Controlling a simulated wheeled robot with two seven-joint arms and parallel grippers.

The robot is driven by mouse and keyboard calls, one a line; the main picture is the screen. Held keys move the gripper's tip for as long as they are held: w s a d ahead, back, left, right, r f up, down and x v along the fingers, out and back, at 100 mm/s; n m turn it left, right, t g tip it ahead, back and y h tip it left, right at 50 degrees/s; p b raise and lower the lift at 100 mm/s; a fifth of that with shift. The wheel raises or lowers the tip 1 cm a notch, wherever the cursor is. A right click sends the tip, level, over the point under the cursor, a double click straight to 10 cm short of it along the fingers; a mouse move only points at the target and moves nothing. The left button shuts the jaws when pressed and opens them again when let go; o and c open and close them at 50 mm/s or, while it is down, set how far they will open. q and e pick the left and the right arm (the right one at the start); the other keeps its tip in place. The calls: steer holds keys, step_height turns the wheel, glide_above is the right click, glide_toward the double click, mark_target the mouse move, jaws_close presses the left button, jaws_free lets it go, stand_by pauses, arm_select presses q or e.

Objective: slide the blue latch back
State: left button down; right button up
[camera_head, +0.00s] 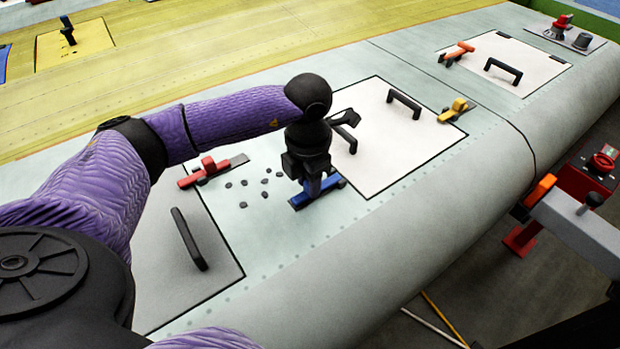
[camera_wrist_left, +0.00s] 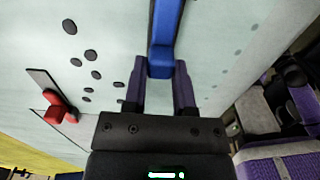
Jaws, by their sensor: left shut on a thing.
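The blue latch (camera_head: 302,201) lies on the pale wing skin beside the near left corner of the white panel (camera_head: 385,165). In the left wrist view the blue latch (camera_wrist_left: 163,35) runs up from between the fingers as a long bar. My left gripper (camera_head: 316,188) reaches down onto it from above. The left wrist view shows its two fingers (camera_wrist_left: 159,82) on either side of the bar's raised end, shut on it. The gripper hides part of the latch in the head view. My right gripper is not in view.
A red latch (camera_head: 207,171) and several dark round spots (camera_head: 266,182) lie left of the blue latch. A grey panel with a black handle (camera_head: 188,238) is at lower left. A yellow latch (camera_head: 455,109) and black handles (camera_head: 404,103) stand up around the white panel.

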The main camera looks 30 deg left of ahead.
arm_select(q)
steer(key=shift+c, duration=2.1)
jaws_free()
step_height(320, 180, up, 10)
steer(key=shift+f, duration=0.15)
